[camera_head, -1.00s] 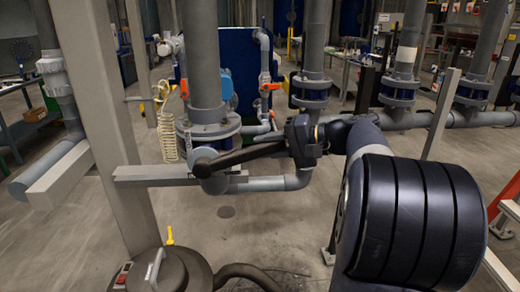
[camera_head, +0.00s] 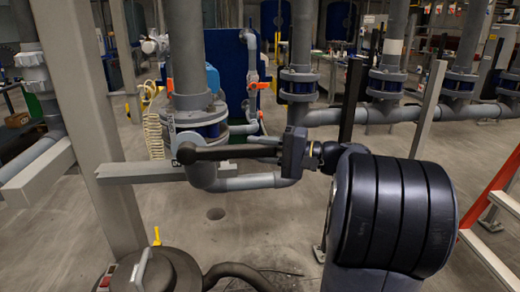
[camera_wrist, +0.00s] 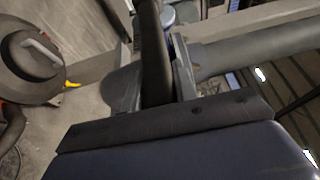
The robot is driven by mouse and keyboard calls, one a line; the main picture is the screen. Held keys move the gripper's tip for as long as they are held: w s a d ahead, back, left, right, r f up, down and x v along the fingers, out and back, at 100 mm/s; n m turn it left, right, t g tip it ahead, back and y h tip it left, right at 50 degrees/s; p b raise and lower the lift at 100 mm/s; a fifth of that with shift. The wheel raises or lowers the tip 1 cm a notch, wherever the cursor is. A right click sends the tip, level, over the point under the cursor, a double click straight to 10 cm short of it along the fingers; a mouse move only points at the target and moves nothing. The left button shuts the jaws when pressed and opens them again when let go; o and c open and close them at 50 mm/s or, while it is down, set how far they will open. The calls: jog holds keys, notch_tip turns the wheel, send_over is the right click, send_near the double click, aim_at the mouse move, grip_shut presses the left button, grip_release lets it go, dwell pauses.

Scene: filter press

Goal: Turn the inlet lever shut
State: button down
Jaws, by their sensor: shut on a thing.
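The inlet lever (camera_head: 232,153) is a long dark bar. In the head view it runs nearly level from the grey valve body (camera_head: 203,178), below a flanged vertical pipe, to the right into my gripper (camera_head: 281,149). In the wrist view the lever (camera_wrist: 153,40) passes between the two grey fingers of my gripper (camera_wrist: 154,88). The fingers are shut on it, one on each side. The fingertips are partly hidden in the head view. The far end of the lever is hard to make out in the wrist view.
A grey upright post (camera_head: 85,110) and a horizontal beam (camera_head: 140,172) stand left of the valve. A round dark vessel (camera_head: 165,272) with a hose is at the front left. A red frame (camera_head: 492,200) stands at the right. The floor (camera_head: 260,225) below the lever is open.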

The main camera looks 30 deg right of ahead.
jog(key=shift+f, duration=0.2)
jog(key=c, duration=1.1)
grip_release()
jog(key=shift+r, duration=0.1)
jog(key=v, duration=1)
jog(key=shift+s+d, duration=0.2)
jog(key=shift+d, duration=0.1)
jog(key=shift+w+a, duration=0.1)
